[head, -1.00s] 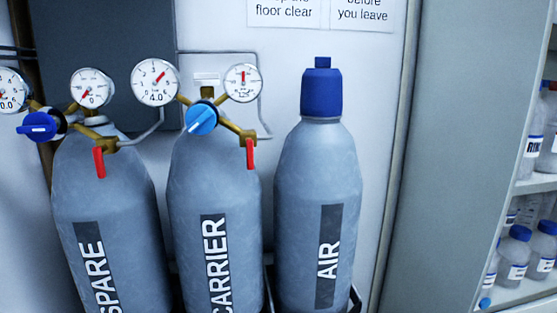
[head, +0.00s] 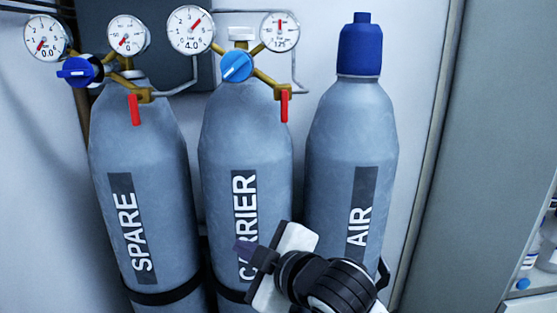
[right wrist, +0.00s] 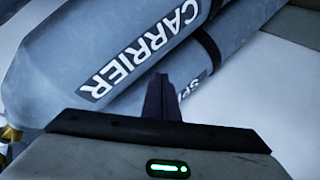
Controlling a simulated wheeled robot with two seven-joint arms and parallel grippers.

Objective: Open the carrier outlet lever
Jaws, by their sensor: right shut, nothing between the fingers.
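The carrier outlet lever (head: 284,106) is red and hangs down from the brass outlet at the right of the carrier regulator. The carrier cylinder (head: 216,150) is grey, stands between two others, and also shows tilted in the right wrist view (right wrist: 60,60). Its regulator has a light blue knob (head: 236,66). My right gripper (head: 244,250) is in front of the lower carrier label, well below the lever and apart from it. In the right wrist view its dark fingers (right wrist: 163,98) are together and empty. My left gripper is not in view.
The spare cylinder (head: 135,165) at left has its own red lever (head: 135,109) and dark blue knob (head: 79,72). The capped air cylinder (head: 345,135) stands at right. A dark strap (head: 165,294) crosses the spare cylinder. Bottle shelves are at far right.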

